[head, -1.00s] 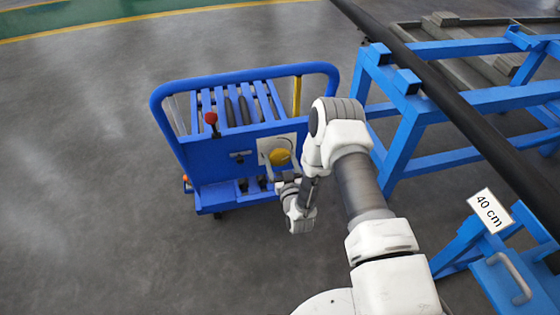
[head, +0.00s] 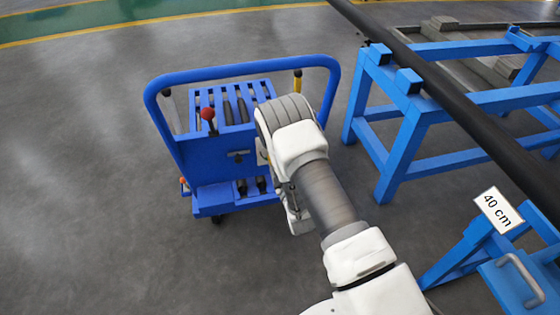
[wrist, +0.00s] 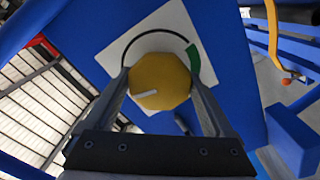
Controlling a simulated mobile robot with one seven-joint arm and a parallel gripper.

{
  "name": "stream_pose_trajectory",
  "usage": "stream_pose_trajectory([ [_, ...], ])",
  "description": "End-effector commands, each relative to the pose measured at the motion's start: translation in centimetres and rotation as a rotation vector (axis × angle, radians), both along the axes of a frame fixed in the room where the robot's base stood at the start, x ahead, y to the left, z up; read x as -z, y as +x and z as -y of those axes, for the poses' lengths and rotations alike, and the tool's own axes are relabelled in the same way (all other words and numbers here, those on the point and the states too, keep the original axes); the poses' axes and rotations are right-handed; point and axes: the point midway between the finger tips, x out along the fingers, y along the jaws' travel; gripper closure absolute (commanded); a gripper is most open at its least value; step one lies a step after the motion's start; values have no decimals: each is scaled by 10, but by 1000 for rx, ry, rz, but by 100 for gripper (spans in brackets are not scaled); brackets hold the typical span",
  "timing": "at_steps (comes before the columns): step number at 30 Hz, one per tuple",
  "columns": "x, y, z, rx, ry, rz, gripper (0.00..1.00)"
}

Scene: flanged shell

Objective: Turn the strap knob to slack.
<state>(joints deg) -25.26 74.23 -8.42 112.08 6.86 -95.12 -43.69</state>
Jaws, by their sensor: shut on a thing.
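The strap knob (wrist: 160,78) is a yellow faceted knob with a white pointer line, seen in the wrist view. It sits on a white plate (wrist: 172,22) with a black arc and a green segment at the upper right. The pointer line lies toward the lower left, away from the green segment. My gripper (wrist: 158,90) has one finger on each side of the knob and is shut on it.
The knob is on the panel of a blue cart (head: 215,170) with a red-topped lever (head: 208,114). A blue stand (head: 405,140) carrying a long black pipe (head: 470,130) is to the right. A "40 cm" sign (head: 497,209) is at the lower right. Floor on the left is clear.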

Motion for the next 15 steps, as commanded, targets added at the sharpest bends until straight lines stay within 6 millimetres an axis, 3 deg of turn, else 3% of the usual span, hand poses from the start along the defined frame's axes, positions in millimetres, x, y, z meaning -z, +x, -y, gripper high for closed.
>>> stream_pose_trajectory([
  [15, -2, 2, -1, -1, -201, 64, 68],
])
